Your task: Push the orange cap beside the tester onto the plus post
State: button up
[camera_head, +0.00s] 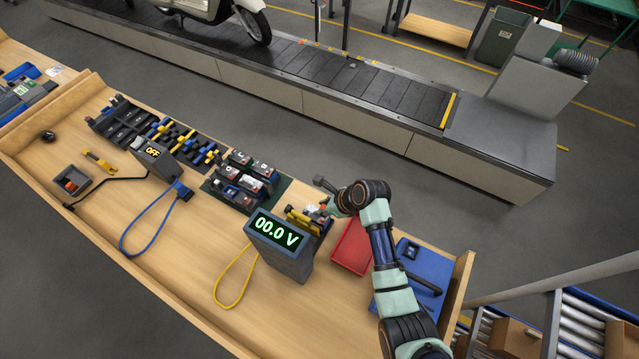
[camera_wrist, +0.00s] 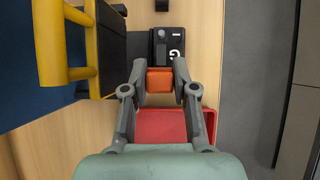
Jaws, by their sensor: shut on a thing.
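In the wrist view my gripper (camera_wrist: 160,78) is shut on the orange cap (camera_wrist: 160,82), held between its two grey fingertips. Just beyond the fingertips lies a black battery-like block (camera_wrist: 172,48) with a white letter and a short grey post (camera_wrist: 162,33) on top. The cap appears apart from that post; the height between them is hard to judge. In the head view my gripper (camera_head: 327,208) is just behind and right of the tester (camera_head: 278,247), which reads 00.0 V. The cap cannot be made out there.
A red tray (camera_head: 352,247) lies right of the tester and shows under my gripper in the wrist view (camera_wrist: 208,125). A yellow handle (camera_wrist: 50,45) stands close on the left. A blue case (camera_head: 418,272) is at the bench's right end. A yellow cable (camera_head: 234,290) lies in front.

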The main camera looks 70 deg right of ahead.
jog(key=b, duration=0.6)
send_over(317, 219)
jog(key=s, duration=0.2)
jog(key=shift+f, duration=2.4)
jog(key=shift+f+b, duration=0.55)
jog(key=shift+f, duration=0.55)
jog(key=o, duration=0.8)
jog(key=shift+o, duration=0.2)
jog(key=v, duration=1.2)
jog(key=shift+s, duration=0.1)
